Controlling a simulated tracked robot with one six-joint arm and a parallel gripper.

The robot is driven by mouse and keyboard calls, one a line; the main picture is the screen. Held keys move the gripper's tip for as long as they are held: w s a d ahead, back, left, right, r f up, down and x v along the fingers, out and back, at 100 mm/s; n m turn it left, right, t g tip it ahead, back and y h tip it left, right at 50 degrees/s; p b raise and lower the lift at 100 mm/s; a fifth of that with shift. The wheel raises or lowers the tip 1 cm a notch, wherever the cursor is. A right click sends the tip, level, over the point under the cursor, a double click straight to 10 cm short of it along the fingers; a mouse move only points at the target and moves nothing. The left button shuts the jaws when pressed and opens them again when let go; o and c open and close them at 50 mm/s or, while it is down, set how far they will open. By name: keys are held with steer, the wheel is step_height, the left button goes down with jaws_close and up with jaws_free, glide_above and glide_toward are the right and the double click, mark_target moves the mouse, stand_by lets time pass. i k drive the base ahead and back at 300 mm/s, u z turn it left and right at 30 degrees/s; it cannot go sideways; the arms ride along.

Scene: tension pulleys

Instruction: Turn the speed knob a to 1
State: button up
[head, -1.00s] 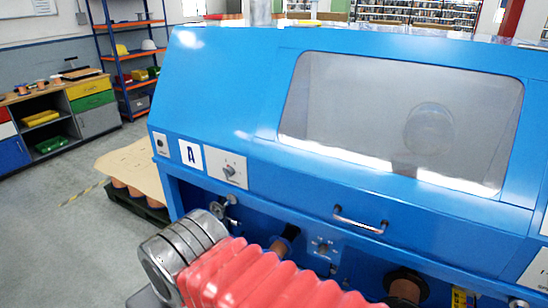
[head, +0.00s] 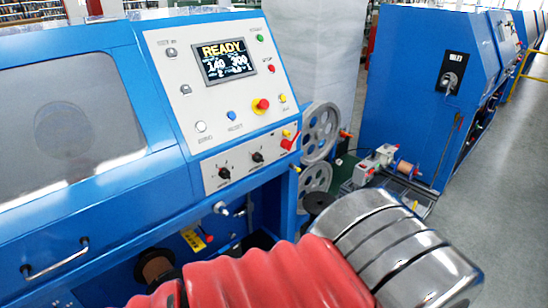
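Two black knobs, the left one (head: 223,172) and the right one (head: 257,157), sit on a pale strip low on the blue machine's control panel (head: 189,108). Their small labels are too fine to read, so I cannot tell which is speed knob a or where it points. The panel screen (head: 229,54) shows READY with the numbers 140 and 300. My arm, with a red ribbed sleeve and shiny metal segments, crosses the bottom of the head view. My gripper is not in view, so its opening and any contact with a knob are hidden from me.
A red and yellow stop button (head: 262,106) sits above the knobs. Grey pulley wheels (head: 320,132) stand right of the panel. A second blue machine (head: 418,91) stands behind at the right. Grey floor (head: 500,190) is open at the far right.

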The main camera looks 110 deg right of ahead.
mark_target(224, 173)
steer(key=z, duration=3.6)
